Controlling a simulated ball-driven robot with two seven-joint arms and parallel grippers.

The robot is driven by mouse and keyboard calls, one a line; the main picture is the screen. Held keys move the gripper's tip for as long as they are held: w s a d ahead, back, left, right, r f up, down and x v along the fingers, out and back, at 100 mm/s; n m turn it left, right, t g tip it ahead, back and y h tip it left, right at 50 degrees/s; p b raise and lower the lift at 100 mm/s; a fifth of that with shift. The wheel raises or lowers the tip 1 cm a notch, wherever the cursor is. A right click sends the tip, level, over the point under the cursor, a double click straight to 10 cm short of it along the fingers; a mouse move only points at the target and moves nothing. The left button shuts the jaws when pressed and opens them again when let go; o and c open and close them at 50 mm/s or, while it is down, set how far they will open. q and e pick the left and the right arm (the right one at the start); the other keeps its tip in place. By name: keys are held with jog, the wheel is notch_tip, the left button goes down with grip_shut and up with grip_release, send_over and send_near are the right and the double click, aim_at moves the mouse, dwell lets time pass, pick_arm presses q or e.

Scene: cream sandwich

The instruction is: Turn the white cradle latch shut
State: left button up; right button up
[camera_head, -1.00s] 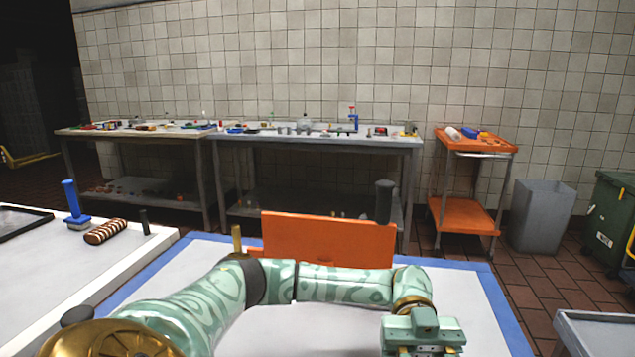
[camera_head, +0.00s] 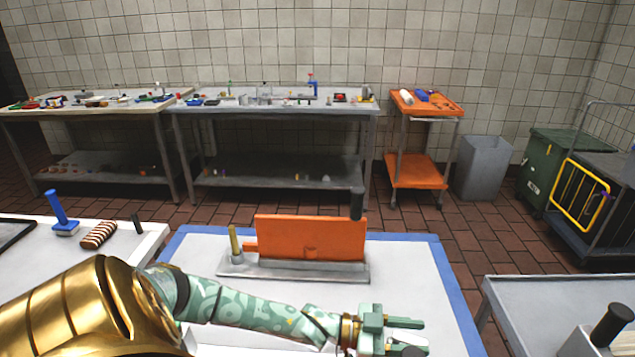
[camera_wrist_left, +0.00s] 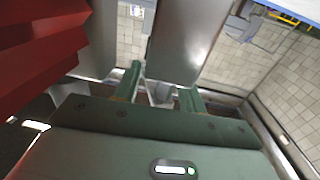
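My left gripper (camera_head: 416,337) is low in the head view, over the white table in front of an orange plate. In the left wrist view its two green fingers (camera_wrist_left: 160,88) stand apart with nothing held between them. The orange plate (camera_head: 310,236) stands upright on a grey base (camera_head: 315,271). A brass peg (camera_head: 235,243) rises at its left end and a dark cylinder (camera_head: 357,203) at its right end. I cannot make out a white cradle latch in either view. My right gripper is not in view.
The white table has a blue border (camera_head: 458,290). A grey table (camera_head: 545,290) with a dark knob (camera_head: 612,325) is at right. Cluttered benches line the wall.

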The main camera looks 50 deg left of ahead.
pick_arm(q)
jog(key=s+a+y+p, duration=0.1)
jog(key=s+a+p, duration=0.1)
jog(key=s+a, duration=0.95)
notch_tip(320, 180, up, 28)
jog(key=s+d+t+p, duration=0.1)
jog(key=s+d+p, duration=0.1)
jog(key=p, duration=2.3)
jog(key=shift+r+p, duration=0.15)
jog(key=shift+p, duration=0.25)
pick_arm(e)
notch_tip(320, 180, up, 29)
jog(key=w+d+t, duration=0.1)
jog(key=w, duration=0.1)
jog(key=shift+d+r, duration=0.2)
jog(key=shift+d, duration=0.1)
